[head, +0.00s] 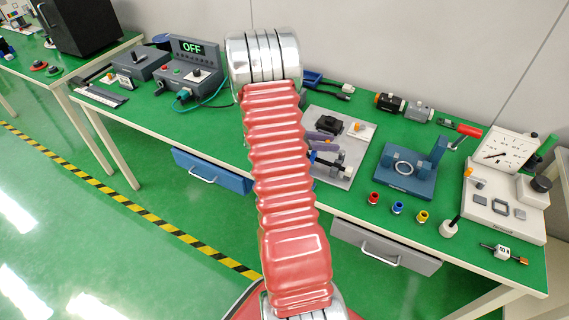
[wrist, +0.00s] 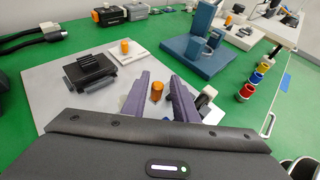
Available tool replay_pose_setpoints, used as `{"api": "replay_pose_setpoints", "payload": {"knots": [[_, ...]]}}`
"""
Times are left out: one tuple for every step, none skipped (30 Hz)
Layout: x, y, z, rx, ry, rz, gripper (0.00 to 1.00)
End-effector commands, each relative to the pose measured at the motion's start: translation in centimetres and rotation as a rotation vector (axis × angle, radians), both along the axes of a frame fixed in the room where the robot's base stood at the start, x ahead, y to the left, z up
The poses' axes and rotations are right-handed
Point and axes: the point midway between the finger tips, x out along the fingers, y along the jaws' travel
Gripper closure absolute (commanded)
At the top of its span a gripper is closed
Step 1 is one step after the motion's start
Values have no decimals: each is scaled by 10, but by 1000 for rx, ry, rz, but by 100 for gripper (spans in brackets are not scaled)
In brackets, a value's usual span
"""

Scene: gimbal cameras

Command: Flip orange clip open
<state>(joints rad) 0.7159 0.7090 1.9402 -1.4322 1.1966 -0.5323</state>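My gripper (wrist: 160,77) is open in the wrist view, its two purple fingers apart over a grey plate (wrist: 50,100). A small orange cylinder-like piece (wrist: 157,92) shows between the fingers; I cannot tell whether either finger touches it. A second orange piece (wrist: 124,46) stands upright on a small white plate farther back, and shows in the head view (head: 355,127). I cannot tell for sure which orange piece is the clip. A white and black part (wrist: 208,104) is partly hidden behind the right finger. In the head view my arm covers the left of the grey plate (head: 345,178).
A black block (wrist: 89,71) lies on the grey plate left of my fingers. A blue fixture (head: 405,175) stands to the right, with red, blue and yellow rings (head: 398,208) in front. A gauge device (head: 503,150) stands at far right.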

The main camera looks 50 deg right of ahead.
Motion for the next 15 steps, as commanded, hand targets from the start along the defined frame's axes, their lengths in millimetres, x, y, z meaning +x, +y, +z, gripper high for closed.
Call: {"api": "replay_pose_setpoints", "payload": {"knots": [[3,1,1,-2,-4,26,67],[2,2,1,-1,-3,39,67],[2,3,1,-1,-1,59,67],[1,4,1,0,-2,73,67],[1,5,1,0,-2,89,67],[0,5,1,-2,-2,108,67],[-1,6,1,0,-1,122,67],[-1,7,1,-1,-1,137,67],[-2,8,1,1,-1,155,67],[-2,9,1,0,-1,169,67],[-3,9,1,0,-1,183,67],[-4,10,1,-1,-1,199,67],[-4,11,1,0,-1,213,67],[-5,12,0,1,0,225,67],[-5,12,1,1,-1,243,67]]}}
